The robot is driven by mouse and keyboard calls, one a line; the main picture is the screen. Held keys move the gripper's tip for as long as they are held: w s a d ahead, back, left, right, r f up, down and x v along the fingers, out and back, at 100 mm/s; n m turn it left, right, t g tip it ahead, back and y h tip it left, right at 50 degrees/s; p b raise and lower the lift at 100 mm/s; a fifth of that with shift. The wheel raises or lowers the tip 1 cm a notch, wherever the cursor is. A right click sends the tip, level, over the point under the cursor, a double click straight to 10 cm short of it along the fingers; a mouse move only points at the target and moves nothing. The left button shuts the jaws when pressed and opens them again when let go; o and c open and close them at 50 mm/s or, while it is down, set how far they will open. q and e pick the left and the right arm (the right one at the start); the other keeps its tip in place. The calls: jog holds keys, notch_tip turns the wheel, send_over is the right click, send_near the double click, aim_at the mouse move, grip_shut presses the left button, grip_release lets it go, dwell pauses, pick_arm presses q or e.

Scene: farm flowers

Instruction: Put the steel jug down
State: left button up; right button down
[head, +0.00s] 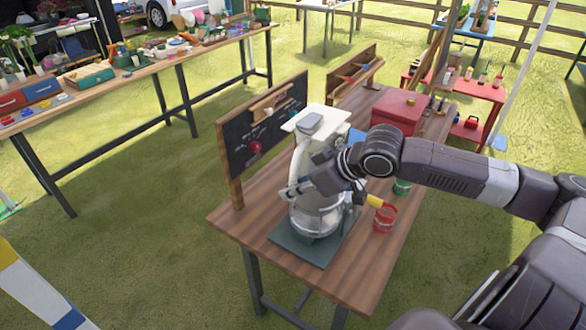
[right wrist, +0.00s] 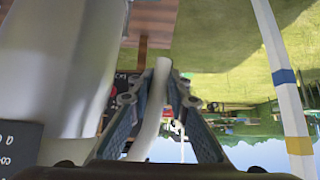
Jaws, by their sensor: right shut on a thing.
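The steel jug (head: 318,222) shows its shiny rounded lower body above a dark green mat (head: 290,246) on the wooden table. My right gripper (head: 296,190) is beside the jug and shut on its handle. In the right wrist view the pale curved handle (right wrist: 154,108) runs between the two fingers (right wrist: 160,92), and the jug's smooth grey body (right wrist: 62,62) fills the left side. The jug looks roughly upright. I cannot tell whether its base touches the mat. My right arm and gripper hide part of it. My left gripper is not in view.
A red tin (head: 385,217) and a green tin (head: 402,186) stand right of the mat. A white flat-topped thing (head: 308,124) rises behind the jug. A chalkboard (head: 264,128) stands along the table's left edge; a red box (head: 398,112) sits farther back. The table's near right corner is bare.

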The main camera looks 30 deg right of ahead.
notch_tip(320, 180, down, 6)
jog(key=shift+w+f+p, duration=0.2)
jog(key=shift+f+p, duration=0.05)
jog(key=shift+p, duration=0.1)
jog(key=c, duration=2.2)
grip_release()
jog(key=shift+s+f, duration=0.25)
jog(key=shift+f, duration=0.15)
jog(key=shift+c, duration=0.2)
jog(key=shift+o, duration=2.1)
jog(key=shift+s+r, duration=0.1)
jog(key=p+v, duration=0.6)
jog(key=v, duration=0.6)
